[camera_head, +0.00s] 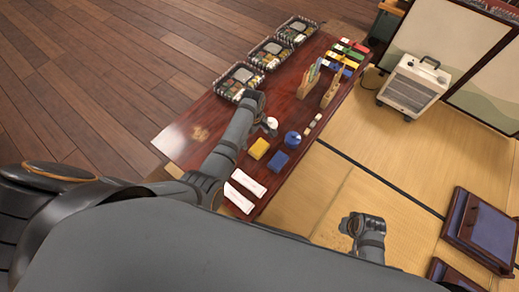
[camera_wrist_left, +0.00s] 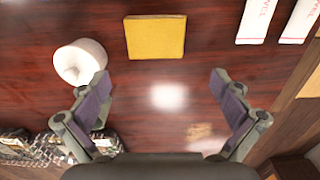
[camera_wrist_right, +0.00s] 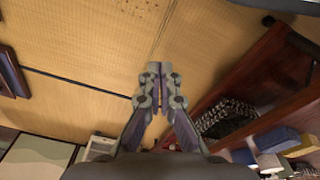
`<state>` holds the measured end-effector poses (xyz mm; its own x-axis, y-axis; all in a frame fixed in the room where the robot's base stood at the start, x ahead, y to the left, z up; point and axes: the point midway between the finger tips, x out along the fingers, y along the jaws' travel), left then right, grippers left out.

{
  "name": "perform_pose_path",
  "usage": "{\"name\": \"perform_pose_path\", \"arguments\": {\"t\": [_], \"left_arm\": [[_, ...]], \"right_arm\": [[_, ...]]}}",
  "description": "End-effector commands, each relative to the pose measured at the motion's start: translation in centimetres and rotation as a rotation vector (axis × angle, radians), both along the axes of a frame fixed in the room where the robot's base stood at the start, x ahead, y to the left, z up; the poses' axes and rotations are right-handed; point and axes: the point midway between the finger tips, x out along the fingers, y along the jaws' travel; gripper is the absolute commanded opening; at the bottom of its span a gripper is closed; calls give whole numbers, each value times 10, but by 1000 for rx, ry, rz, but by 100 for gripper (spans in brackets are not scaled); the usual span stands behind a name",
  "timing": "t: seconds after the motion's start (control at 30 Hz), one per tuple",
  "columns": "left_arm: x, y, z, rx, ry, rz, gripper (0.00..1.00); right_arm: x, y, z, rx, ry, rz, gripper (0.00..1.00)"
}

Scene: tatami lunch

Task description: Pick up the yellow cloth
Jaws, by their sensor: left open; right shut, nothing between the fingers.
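The yellow cloth (camera_head: 259,148) lies folded flat on the dark red low table (camera_head: 215,112), beside a blue folded cloth (camera_head: 279,161). In the left wrist view the yellow cloth (camera_wrist_left: 156,37) lies beyond the fingertips, near the top edge, untouched. My left gripper (camera_wrist_left: 160,80) is open and empty above the table; in the head view its fingers are largely hidden by its own wrist. My right gripper (camera_wrist_right: 157,88) is shut and empty over the tatami, off the table's side; the yellow cloth (camera_wrist_right: 304,146) shows at the right edge of that view.
A white round dish (camera_wrist_left: 80,62) stands just left of the yellow cloth in the left wrist view. White packets (camera_head: 248,182) lie near the table's near end. A blue round item (camera_head: 292,139), wooden racks (camera_head: 308,82) and baskets (camera_head: 238,81) stand farther along. A heater (camera_head: 412,87) stands on the tatami.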

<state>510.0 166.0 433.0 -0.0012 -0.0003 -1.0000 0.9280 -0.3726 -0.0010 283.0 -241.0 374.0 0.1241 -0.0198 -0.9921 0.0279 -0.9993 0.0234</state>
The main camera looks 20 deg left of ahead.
Motion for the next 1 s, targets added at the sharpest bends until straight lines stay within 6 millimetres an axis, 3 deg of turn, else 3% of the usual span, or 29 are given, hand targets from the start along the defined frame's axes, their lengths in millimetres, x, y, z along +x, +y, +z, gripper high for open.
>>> {"name": "perform_pose_path", "arguments": {"t": [0.1, 0.37, 0.63, 0.73, 1.0], "left_arm": [[0, 0, -12, 0, 0, 0, 100], [0, -2, -19, 0, 0, -1, 100], [1, -11, -48, 0, 1, -2, 100], [1, -10, -64, 0, 1, -2, 100], [2, -10, -66, 1, -1, -1, 100]], "right_arm": [[1, 3, 12, 6, 1, 3, 0], [2, 6, 24, 10, 3, 5, 0], [-4, 17, 77, 29, 10, 21, 0], [-4, 21, 73, 44, -14, 25, 0], [-3, 23, 77, 49, -30, 27, 0]]}}
